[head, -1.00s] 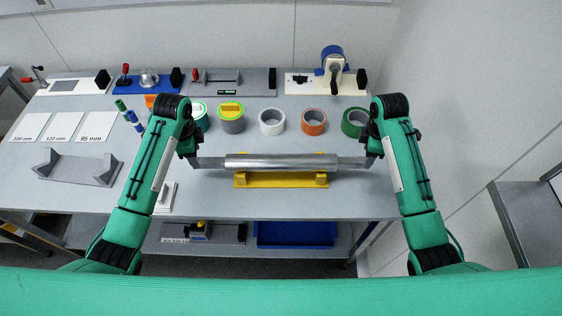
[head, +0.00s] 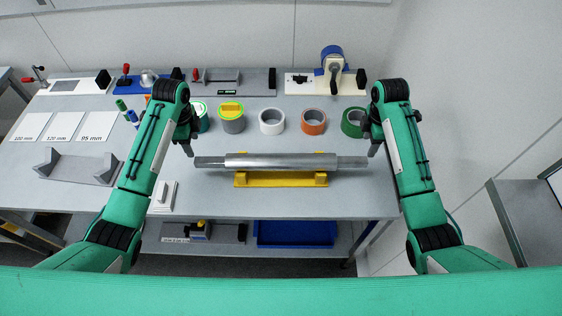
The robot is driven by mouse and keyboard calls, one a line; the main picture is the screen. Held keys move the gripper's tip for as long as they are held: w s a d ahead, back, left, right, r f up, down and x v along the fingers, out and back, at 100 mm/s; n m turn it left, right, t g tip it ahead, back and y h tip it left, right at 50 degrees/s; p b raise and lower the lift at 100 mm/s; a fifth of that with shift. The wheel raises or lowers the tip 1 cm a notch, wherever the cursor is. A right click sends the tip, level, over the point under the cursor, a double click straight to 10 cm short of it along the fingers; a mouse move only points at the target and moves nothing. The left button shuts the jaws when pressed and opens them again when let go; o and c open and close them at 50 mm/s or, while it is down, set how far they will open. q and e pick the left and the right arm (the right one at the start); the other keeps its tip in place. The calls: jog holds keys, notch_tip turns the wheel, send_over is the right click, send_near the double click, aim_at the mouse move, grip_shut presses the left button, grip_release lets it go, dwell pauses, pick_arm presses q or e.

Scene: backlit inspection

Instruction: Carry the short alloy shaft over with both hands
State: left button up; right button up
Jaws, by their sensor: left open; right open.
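The short alloy shaft (head: 280,160) is a silver bar, thicker in the middle with thinner ends. It lies level, left to right, over the yellow stand (head: 280,180) and appears to rest on its two end supports. My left gripper (head: 188,150) is open and empty, just off the shaft's left end. My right gripper (head: 374,150) is open and empty, just off the right end. A grey stand with two raised supports (head: 80,168) is empty at the table's left.
Several tape rolls, among them white (head: 271,122) and orange (head: 313,122), stand behind the shaft. Fixtures line the back edge. White number cards (head: 65,127) lie at left. A small white block (head: 163,196) stands near the front edge. The table right of the yellow stand is clear.

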aim_at(199, 159)
pick_arm(q)
notch_tip(199, 159, down, 10)
jog(key=shift+f, duration=0.1)
pick_arm(e)
notch_tip(199, 159, down, 10)
jog(key=shift+f, duration=0.1)
pick_arm(q)
jog(key=shift+c, duration=0.4)
pick_arm(e)
jog(key=shift+c, duration=0.4)
pick_arm(q)
grip_shut()
pick_arm(e)
grip_shut()
pick_arm(q)
jog(key=shift+w+r, duration=0.1)
jog(key=shift+r, duration=0.1)
pick_arm(e)
jog(key=shift+w+r, duration=0.1)
jog(key=shift+r, duration=0.1)
